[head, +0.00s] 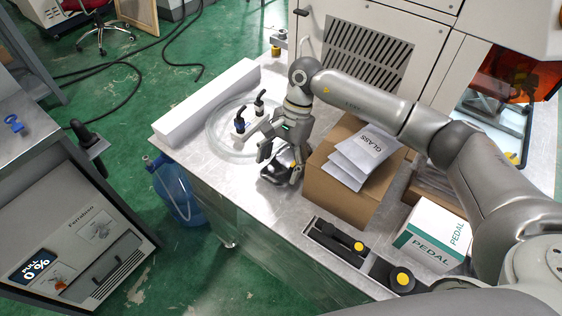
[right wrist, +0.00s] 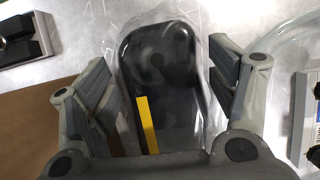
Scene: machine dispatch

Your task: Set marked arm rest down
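A black, rounded arm rest with a yellow mark (right wrist: 160,70) shows between the fingers in the right wrist view, seemingly in clear wrapping. In the head view the dark arm rest (head: 273,173) is low at the metal table top, left of the brown box, partly hidden by the fingers. My right gripper (head: 281,162) points down over it. Its fingers are spread on both sides of the arm rest, with narrow gaps showing in the right wrist view (right wrist: 165,105). The arm rest appears to lie on the table. My left gripper is not in view.
A brown box (head: 335,196) with GLASS packets (head: 366,157) stands close right of the gripper. A PEDAL box (head: 433,236) and black tray parts (head: 338,240) are farther right and nearer. Clear tubing (head: 216,137) and a white block (head: 207,103) lie left. Bare table shows toward the front edge.

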